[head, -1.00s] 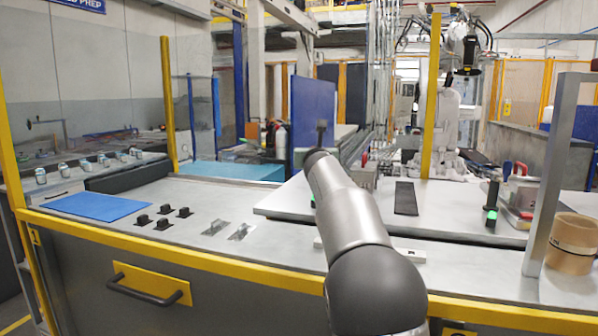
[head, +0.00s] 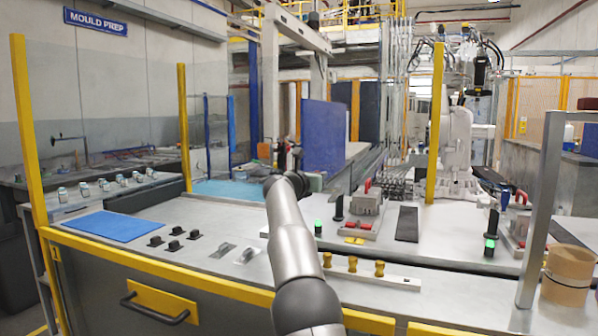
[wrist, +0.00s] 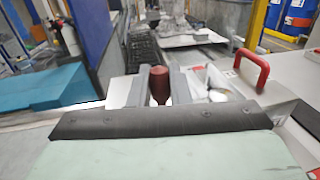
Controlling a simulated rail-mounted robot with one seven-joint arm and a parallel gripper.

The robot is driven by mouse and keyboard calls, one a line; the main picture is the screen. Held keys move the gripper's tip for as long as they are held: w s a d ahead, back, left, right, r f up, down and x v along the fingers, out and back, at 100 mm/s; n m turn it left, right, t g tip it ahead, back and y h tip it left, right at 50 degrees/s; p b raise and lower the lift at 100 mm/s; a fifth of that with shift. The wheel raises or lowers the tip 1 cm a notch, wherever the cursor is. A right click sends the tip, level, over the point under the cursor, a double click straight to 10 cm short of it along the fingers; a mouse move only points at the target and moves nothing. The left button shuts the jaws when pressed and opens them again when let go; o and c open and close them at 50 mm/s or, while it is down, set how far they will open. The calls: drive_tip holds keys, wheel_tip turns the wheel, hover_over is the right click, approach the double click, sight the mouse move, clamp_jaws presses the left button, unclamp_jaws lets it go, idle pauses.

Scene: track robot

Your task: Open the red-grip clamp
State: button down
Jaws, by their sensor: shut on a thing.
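My gripper (wrist: 160,98) is shut on the dark red grip (wrist: 160,78) of the clamp in the wrist view. The grip stands between the two grey fingers, and its lower end is hidden by the gripper. In the head view my arm reaches away over the bench, and its end (head: 287,168) is small and dark. The held grip cannot be made out there, and how far the clamp is open cannot be told.
A red handle (wrist: 251,69) stands close to the right of my fingers. A grey block with red parts (head: 367,203) sits on the raised plate, near a black post with a green light (head: 318,228). Brass knobs (head: 353,264) stand in front. A blue mat (head: 118,226) lies left.

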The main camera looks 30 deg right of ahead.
drive_tip(key=shift+r, duration=0.1)
idle(0.3)
drive_tip(key=c, duration=1.4)
unclamp_jaws()
drive_tip(key=b+v, duration=0.4)
drive_tip(key=v, duration=1.3)
drive_tip(key=shift+a, duration=0.25)
